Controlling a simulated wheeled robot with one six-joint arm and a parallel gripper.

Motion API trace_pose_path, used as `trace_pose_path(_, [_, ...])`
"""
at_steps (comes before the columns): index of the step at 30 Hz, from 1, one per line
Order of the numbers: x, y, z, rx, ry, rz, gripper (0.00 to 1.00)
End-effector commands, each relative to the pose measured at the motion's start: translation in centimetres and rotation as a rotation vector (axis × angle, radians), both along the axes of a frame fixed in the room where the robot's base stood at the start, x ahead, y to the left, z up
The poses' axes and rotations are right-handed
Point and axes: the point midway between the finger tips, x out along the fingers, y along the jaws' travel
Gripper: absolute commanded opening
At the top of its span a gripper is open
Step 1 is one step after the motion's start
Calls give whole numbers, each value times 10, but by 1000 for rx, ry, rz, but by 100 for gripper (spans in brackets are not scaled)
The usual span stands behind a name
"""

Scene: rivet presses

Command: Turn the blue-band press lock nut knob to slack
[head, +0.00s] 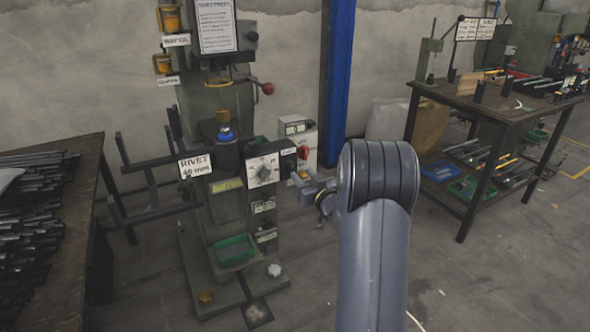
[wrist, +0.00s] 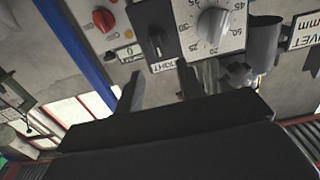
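The blue-band press (head: 228,185) stands left of centre in the head view, with a blue ring at its middle. A label reading TIGHT, partly hidden, is at the knob's lower edge. I take this knob as the lock nut knob; its exact setting is too small to tell. My gripper (wrist: 160,88) is open and empty, its two fingers apart just below the knob in that view. In the head view my gripper (head: 303,182) is close to the panel's right side.
A red knob (wrist: 105,20) is left of the black knob in the wrist view. A RIVET 40 mm sign (head: 196,166) hangs left of the panel. A bench with dark rods (head: 35,220) stands at left, another workbench (head: 500,105) at right.

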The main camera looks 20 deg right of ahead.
Motion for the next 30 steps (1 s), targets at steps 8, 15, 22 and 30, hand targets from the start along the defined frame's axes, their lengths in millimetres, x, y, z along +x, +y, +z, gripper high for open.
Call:
trace_pose_path(8, [44,2,-1,0,0,0,36])
trace_pose_path(15, [59,2,0,-1,0,0,36])
trace_pose_path(22, [60,2,0,0,1,-1,36])
trace_pose_path(30, [60,2,0,0,1,-1,18])
